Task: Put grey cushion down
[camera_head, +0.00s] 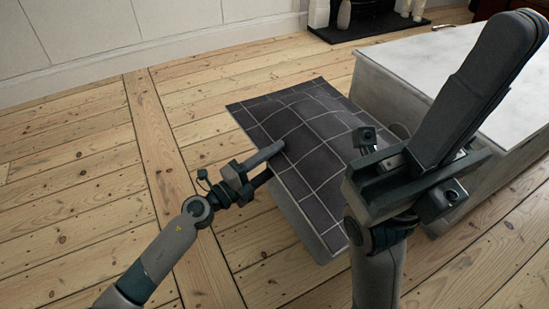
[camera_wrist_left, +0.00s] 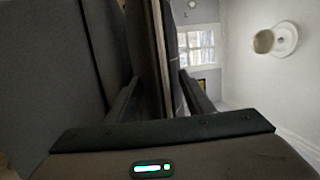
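The grey cushion (camera_head: 305,125) is a dark, flat square with pale grid lines, tilted above the floor in the middle of the head view. A lighter grey edge or underside shows along its lower left. My left gripper (camera_head: 272,163) is at its left edge, one finger over the top; the other finger is hidden. In the left wrist view a thin slab (camera_wrist_left: 158,60) stands between the two fingers of the left gripper (camera_wrist_left: 160,100), which close around it. My right gripper (camera_head: 455,110) is empty-looking, raised near the camera, and overlaps the cushion's right side; its finger gap is not visible.
A pale box-like table with a white marbled top (camera_head: 435,62) stands right of the cushion, partly behind my right gripper. A dark hearth (camera_head: 365,25) is at the back. Bare floorboards (camera_head: 80,200) lie clear on the left and in front.

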